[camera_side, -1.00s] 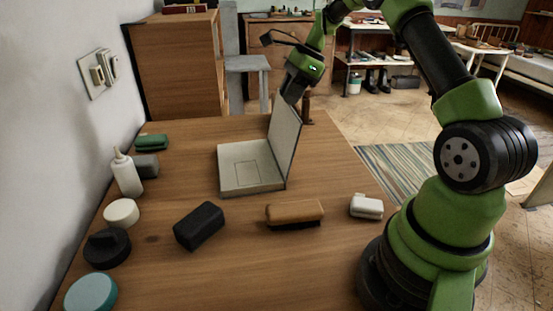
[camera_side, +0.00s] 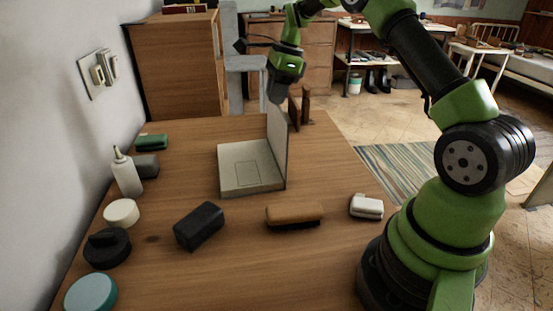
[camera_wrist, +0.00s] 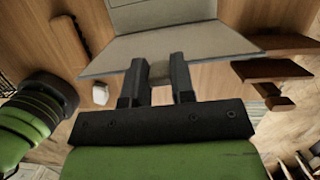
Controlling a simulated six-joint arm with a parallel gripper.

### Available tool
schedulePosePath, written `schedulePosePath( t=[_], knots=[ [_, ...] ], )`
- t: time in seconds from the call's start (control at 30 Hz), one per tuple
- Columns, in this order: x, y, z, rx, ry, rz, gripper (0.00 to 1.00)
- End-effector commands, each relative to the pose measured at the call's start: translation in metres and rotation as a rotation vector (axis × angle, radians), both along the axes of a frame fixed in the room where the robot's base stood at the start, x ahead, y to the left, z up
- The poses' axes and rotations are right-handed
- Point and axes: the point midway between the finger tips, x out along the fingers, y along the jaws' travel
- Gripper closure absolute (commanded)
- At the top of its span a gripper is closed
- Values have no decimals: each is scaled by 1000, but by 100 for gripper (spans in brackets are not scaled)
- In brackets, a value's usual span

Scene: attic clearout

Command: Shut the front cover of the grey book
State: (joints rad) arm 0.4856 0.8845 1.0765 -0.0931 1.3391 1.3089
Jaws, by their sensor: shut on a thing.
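The grey book (camera_side: 246,170) lies open on the wooden table, its page block flat with a rectangle outlined on it. Its front cover (camera_side: 278,145) stands about upright along the right side of the page block. My gripper (camera_side: 277,98) is shut on the top edge of this cover, near its far corner. In the wrist view my gripper's fingers (camera_wrist: 160,72) pinch the edge of the cover (camera_wrist: 205,44), with part of the page block (camera_wrist: 150,14) beyond it.
A brown wooden stand (camera_side: 306,104) is close behind the cover. In front lie a black block (camera_side: 199,227), a tan brush (camera_side: 294,213) and a small white case (camera_side: 366,206). A white bottle (camera_side: 127,175) and several small items line the left. Table left of the book is partly clear.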

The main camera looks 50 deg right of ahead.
Motion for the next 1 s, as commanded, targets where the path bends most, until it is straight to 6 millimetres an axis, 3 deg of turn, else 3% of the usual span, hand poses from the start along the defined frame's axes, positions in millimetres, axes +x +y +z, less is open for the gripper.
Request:
schedulePosePath(
  t=[0.37, 1.0],
  knots=[
    [1, 2, -1, -8, 9, 1, 96],
    [21, 25, -4, -135, 120, 3, 96]
  ],
)
